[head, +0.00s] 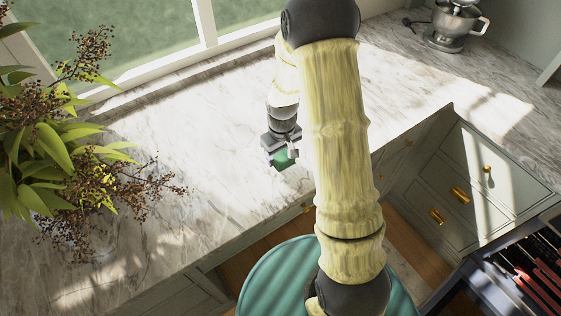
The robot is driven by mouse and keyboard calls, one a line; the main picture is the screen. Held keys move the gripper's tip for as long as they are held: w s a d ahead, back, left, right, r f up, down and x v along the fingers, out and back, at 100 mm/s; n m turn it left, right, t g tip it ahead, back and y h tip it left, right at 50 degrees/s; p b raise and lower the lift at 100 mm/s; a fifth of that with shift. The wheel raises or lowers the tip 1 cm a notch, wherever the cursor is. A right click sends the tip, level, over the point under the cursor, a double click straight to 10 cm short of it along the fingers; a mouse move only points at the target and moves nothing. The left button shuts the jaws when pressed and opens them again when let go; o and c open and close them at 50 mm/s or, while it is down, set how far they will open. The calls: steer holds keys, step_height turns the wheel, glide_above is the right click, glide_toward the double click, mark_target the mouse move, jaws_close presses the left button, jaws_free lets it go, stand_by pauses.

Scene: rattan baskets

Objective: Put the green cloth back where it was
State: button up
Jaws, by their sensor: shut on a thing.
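My gripper (281,151) is over the marble countertop, left of my arm's large links. It is shut on the green cloth (283,160), which shows as a small dark green patch between and below the fingers. Part of the cloth is hidden by the gripper. I cannot tell whether the cloth touches the counter or hangs just above it. No basket is visible in this view.
The marble countertop (190,125) is clear around the gripper. A leafy plant with berries (60,150) stands at the left. A stand mixer (455,25) is at the far right corner.

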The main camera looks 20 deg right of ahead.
steer(key=shift+f, duration=0.3)
steer(key=shift+f+p, duration=0.5)
steer(key=shift+f, duration=1.55)
steer(key=shift+f, duration=0.1)
steer(key=shift+f, duration=0.1)
steer(key=o, duration=0.9)
steer(key=shift+o, duration=0.2)
